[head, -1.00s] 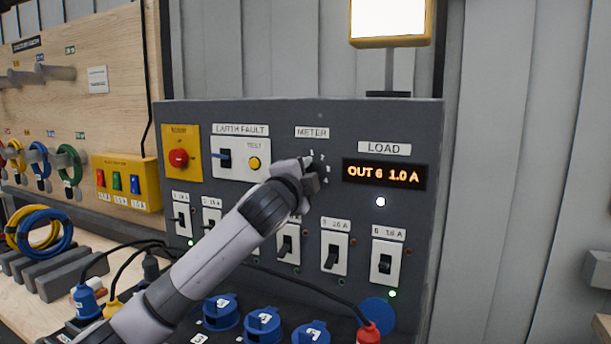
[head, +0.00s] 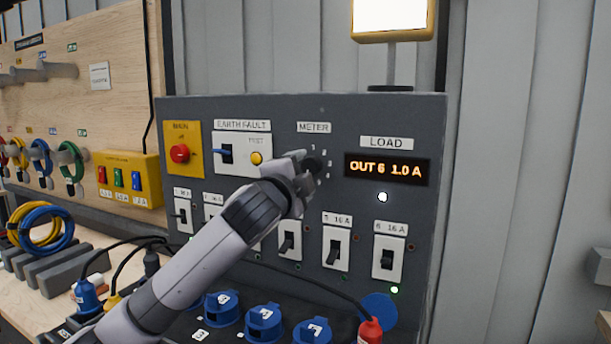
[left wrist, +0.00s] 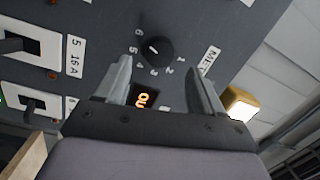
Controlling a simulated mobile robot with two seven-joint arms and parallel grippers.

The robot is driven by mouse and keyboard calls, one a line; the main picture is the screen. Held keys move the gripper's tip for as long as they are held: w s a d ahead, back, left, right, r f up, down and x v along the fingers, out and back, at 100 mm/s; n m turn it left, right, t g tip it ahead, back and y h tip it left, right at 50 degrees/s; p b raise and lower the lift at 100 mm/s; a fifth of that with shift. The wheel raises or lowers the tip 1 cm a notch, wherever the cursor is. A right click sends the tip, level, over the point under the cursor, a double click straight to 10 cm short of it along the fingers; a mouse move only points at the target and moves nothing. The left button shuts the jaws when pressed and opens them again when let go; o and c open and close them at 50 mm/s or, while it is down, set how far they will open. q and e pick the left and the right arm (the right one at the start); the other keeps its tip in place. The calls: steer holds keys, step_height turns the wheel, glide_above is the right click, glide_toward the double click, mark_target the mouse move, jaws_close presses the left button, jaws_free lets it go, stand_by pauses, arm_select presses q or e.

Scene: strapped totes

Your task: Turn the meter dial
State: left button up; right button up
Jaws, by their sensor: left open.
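The meter dial (left wrist: 158,50) is a round black knob on the grey panel, ringed by white numbers. In the left wrist view its white pointer mark slants toward the 6 side. My left gripper (left wrist: 160,78) is open; its two fingers reach toward the panel with the dial visible between and beyond their tips. I see no contact. In the head view the left gripper (head: 311,168) is under the METER label (head: 314,127) and hides most of the dial. The load display (head: 387,170) reads OUT 6 1.0 A. My right gripper is not in view.
Breaker switches (head: 336,249) line the panel below the gripper. The earth fault unit (head: 242,154) and a red button on a yellow plate (head: 182,150) are to its left. Blue sockets (head: 264,322) and a red-plugged cable (head: 370,330) sit below. A lamp (head: 392,20) stands above.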

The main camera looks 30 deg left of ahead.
arm_select(q)
steer(key=shift+s+d+f, duration=0.1)
steer(key=shift+s+d, duration=0.05)
steer(key=shift+s, duration=0.6)
steer(key=shift+s+d, duration=0.1)
steer(key=shift+s, duration=0.6)
